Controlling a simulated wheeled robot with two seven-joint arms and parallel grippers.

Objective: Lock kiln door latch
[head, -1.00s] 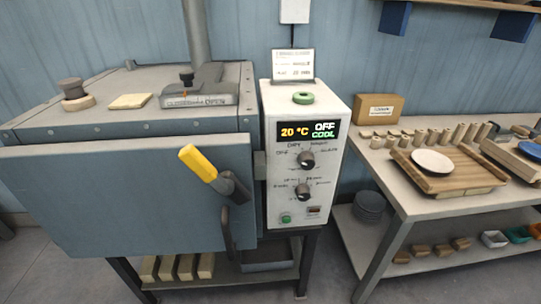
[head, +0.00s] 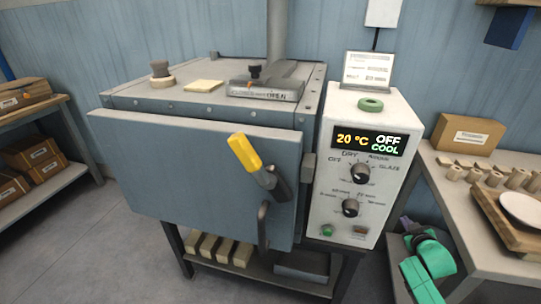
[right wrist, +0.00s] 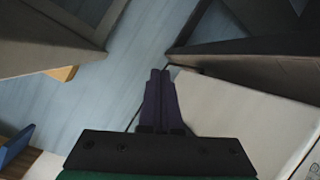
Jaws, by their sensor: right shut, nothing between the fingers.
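The kiln (head: 215,102) stands left of centre in the head view, with a flat blue-grey door (head: 180,180) on its front. I cannot tell whether the door sits fully closed. The door latch has a yellow grip (head: 245,155) tilted up to the left and a dark grey pivot near the door's right edge. My right gripper (head: 406,224) is low at the right, beside the white control box and well apart from the latch. Its dark purple fingers (right wrist: 160,75) are together and empty in the right wrist view. My left gripper is not in view.
The white control box (head: 332,190) right of the door reads 20 °C, OFF, COOL. A worktable (head: 450,215) with a wooden tray and a plate stands at the right, close to my right arm. Shelves (head: 50,118) with boxes stand at the left. Floor left of the kiln is clear.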

